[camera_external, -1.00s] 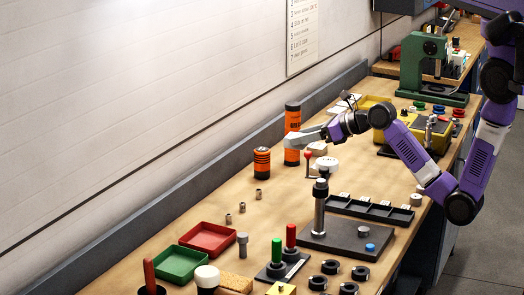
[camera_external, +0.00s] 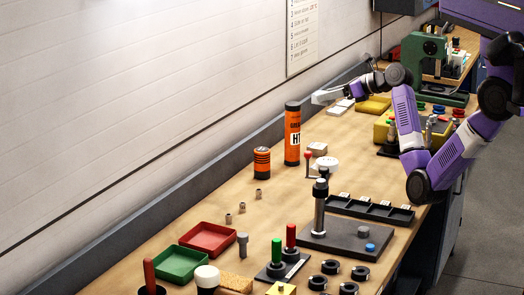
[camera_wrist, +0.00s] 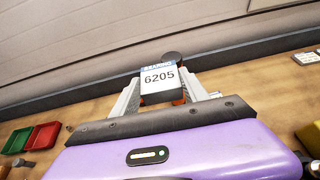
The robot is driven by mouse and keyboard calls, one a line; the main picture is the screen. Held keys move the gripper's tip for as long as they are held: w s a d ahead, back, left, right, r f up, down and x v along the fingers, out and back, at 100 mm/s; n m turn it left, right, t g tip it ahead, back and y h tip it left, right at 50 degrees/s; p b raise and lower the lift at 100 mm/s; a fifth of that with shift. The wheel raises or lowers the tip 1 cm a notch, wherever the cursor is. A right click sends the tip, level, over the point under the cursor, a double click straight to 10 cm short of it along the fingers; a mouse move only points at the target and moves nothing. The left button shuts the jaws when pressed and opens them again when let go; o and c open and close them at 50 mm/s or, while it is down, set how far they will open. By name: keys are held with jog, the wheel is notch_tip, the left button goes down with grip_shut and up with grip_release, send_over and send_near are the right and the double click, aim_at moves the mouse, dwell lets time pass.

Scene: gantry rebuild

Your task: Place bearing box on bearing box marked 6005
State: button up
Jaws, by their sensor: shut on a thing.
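My gripper (camera_wrist: 165,95) is shut on a box labelled 6205 (camera_wrist: 158,79), white with a blue stripe on its label face. In the external view my gripper (camera_external: 318,97) is raised above the back of the bench, right of the tall orange tube (camera_external: 292,135); the held box is hard to make out there. A small pale box (camera_external: 317,148) sits on the bench just right of the tube. Flat white pieces (camera_external: 340,107) lie farther back below the wrist. No 6005 marking is readable in either view.
A short orange can (camera_external: 262,162) stands left of the tall tube. A post on a dark plate (camera_external: 345,240) and a black compartment tray (camera_external: 368,209) are in front. The wall ledge (camera_external: 210,170) runs behind.

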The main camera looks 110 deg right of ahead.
jog(key=shift+w+a+f, duration=0.1)
jog(key=shift+a+f, duration=0.15)
jog(key=shift+f, duration=0.15)
jog(key=shift+n, duration=0.3)
notch_tip(320, 180, down, 20)
jog(key=shift+r+b, duration=0.1)
jog(key=shift+b, duration=0.35)
jog(key=o, duration=1.5)
jog(key=shift+f, duration=0.2)
jog(key=shift+c, duration=0.2)
jog(key=shift+a+r, duration=0.15)
jog(key=shift+r, duration=0.05)
jog(key=v, duration=1.1)
jog(key=shift+s+r, duration=0.2)
jog(key=shift+s, duration=0.25)
